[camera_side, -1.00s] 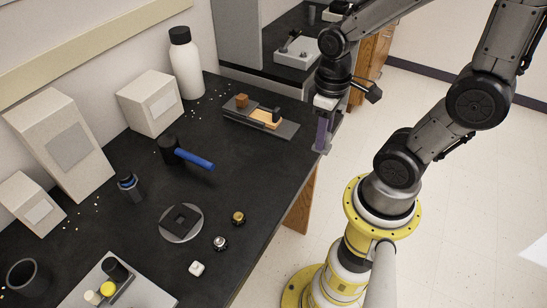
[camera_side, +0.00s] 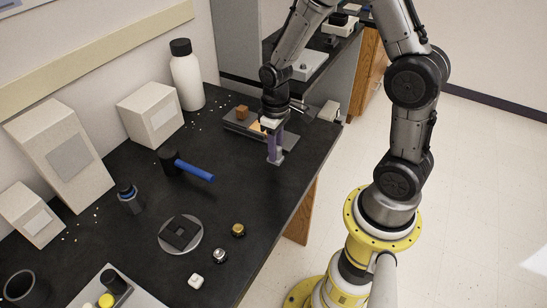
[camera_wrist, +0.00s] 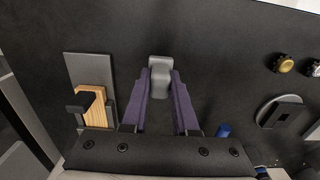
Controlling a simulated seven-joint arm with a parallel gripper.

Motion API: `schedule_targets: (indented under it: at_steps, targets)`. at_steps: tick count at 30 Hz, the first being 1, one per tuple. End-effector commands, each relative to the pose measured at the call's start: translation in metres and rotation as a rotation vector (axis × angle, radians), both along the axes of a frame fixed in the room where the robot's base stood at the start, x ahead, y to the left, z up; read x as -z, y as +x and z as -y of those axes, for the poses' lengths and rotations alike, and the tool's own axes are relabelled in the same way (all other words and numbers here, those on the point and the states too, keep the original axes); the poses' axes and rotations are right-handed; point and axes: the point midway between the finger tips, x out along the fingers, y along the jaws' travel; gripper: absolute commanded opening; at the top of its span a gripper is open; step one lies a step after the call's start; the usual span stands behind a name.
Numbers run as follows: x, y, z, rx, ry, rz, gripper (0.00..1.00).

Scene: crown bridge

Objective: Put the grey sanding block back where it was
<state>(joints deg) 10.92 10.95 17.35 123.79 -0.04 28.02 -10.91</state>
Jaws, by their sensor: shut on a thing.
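My gripper (camera_side: 275,156) points down over the dark bench top, near its right edge. In the wrist view its two purple fingers (camera_wrist: 160,82) are shut on the grey sanding block (camera_wrist: 159,66), which sticks out past the fingertips. In the side view the block (camera_side: 276,161) shows small at the fingertips. Whether it touches the bench cannot be told. A flat grey board (camera_wrist: 85,66) with a wooden piece (camera_wrist: 97,104) and a black part on it lies left of the gripper in the wrist view. In the side view the arm partly hides this board (camera_side: 237,125).
A blue-handled hammer (camera_side: 193,170) lies left of the gripper. A round plate (camera_side: 196,238) with a dark square piece, a brass knob (camera_side: 238,230) and a silver knob (camera_side: 220,256) sit nearer the front. A white bottle (camera_side: 187,80) stands behind. Bench between hammer and edge is clear.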

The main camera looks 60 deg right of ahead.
Motion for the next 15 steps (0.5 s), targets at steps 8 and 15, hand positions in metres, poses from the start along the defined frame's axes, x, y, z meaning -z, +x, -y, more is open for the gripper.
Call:
schedule_targets:
  at_steps: [8,15]
  targets:
    - [0.028,0.006,0.001,0.0,0.001,-0.005,0.0]
    - [0.039,0.007,0.001,0.0,0.0,0.001,0.0]
